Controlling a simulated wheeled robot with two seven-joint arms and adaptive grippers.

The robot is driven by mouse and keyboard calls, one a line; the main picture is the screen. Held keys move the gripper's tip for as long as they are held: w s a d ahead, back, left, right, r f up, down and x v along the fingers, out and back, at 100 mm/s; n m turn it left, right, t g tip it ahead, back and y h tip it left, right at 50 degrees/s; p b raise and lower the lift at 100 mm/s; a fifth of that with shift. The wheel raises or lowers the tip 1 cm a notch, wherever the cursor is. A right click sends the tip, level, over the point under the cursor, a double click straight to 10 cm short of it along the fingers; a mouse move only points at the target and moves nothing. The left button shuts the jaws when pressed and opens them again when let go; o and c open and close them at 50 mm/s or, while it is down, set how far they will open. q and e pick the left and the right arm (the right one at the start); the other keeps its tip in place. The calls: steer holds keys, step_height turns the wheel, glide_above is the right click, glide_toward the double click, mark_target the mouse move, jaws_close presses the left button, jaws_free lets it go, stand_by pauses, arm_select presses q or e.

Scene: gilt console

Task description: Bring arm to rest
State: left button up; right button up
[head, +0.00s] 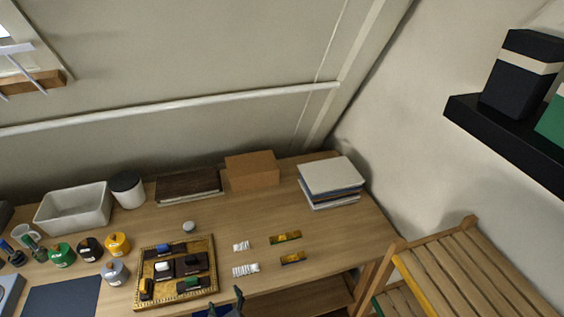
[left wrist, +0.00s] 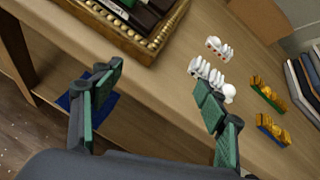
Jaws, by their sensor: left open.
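My left gripper (head: 236,303) shows at the bottom edge of the head view, at the front edge of the wooden table (head: 340,235). In the left wrist view my left gripper (left wrist: 158,88) is open, its two green-padded fingers wide apart with nothing between them. The right finger overlaps the table and partly covers a row of white pieces (left wrist: 205,70). The left finger is beyond the table's front edge. My right gripper is in neither view.
A gilt-rimmed tray (head: 213,262) holds several dark blocks. White pieces (head: 245,269) and yellow pieces (head: 285,238) lie right of it. Pots, a white bin (head: 75,208), a brown box (head: 251,171) and stacked books (head: 331,178) stand behind. A wooden rack (head: 455,270) is at right.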

arm_select(q)
steer(key=s+a+f+n+g, duration=0.3)
steer(key=s+a+n+g, duration=0.2)
steer(key=s+a+n, duration=0.9)
steer(key=s+r+n+g+h, duration=0.3)
steer(key=s+n+h, duration=0.1)
steer(key=s+n, duration=0.85)
step_height(320, 180, down, 32)
steer(key=g+b, duration=0.1)
steer(key=b, duration=0.2)
steer(key=s+f+g+b, duration=0.1)
steer(key=s+f, duration=1.8)
steer(key=f, duration=0.1)
steer(key=shift+s+d+b, duration=0.3)
steer(key=shift+d, duration=0.05)
arm_select(e)
steer(key=f, duration=0.4)
steer(key=shift+s+f, duration=0.2)
steer(key=shift+f, duration=0.1)
arm_select(q)
steer(key=shift+c, duration=0.2)
arm_select(e)
steer(key=shift+c, duration=0.2)
